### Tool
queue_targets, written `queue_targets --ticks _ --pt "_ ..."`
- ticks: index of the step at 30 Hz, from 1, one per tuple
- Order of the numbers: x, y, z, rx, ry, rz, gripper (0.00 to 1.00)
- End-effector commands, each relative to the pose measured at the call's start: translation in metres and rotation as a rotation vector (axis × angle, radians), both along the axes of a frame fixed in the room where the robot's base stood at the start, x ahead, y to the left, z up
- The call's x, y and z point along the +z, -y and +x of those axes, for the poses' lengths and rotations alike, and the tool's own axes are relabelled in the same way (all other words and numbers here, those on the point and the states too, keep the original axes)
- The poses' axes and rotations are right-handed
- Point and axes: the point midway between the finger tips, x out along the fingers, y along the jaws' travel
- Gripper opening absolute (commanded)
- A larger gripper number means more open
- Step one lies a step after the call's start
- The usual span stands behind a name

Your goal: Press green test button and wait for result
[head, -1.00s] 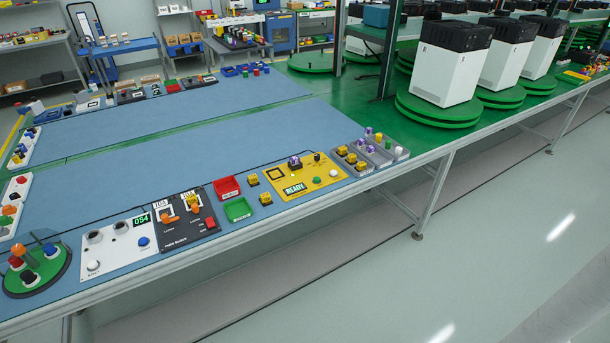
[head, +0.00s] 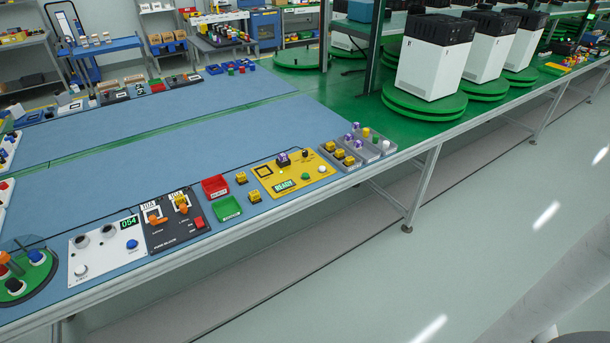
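The yellow test panel (head: 262,186) lies on the blue bench near its front edge. A small green button (head: 305,176) sits on its front right part, beside a round white button (head: 322,169). The panel's display (head: 284,186) is lit green and appears to read READY. A dark piece with a purple top (head: 283,158) stands at the back of the panel, with a small black knob to its right. My gripper is not in view. A pale rounded shape at the lower right is probably my arm.
Left of the panel are yellow blocks (head: 254,196), a red bin (head: 215,187), a green bin (head: 227,208) and a black fuse panel (head: 176,222). Grey trays (head: 365,152) hold small parts at right. The floor (head: 470,220) before the bench is clear.

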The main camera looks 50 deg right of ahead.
Motion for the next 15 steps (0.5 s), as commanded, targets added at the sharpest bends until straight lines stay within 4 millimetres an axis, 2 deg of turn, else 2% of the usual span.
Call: queue_targets --ticks 1,3,15 --pt "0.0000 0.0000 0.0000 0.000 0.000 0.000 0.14" --pt "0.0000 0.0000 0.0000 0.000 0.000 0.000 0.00" --pt "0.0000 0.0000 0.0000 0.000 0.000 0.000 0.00"
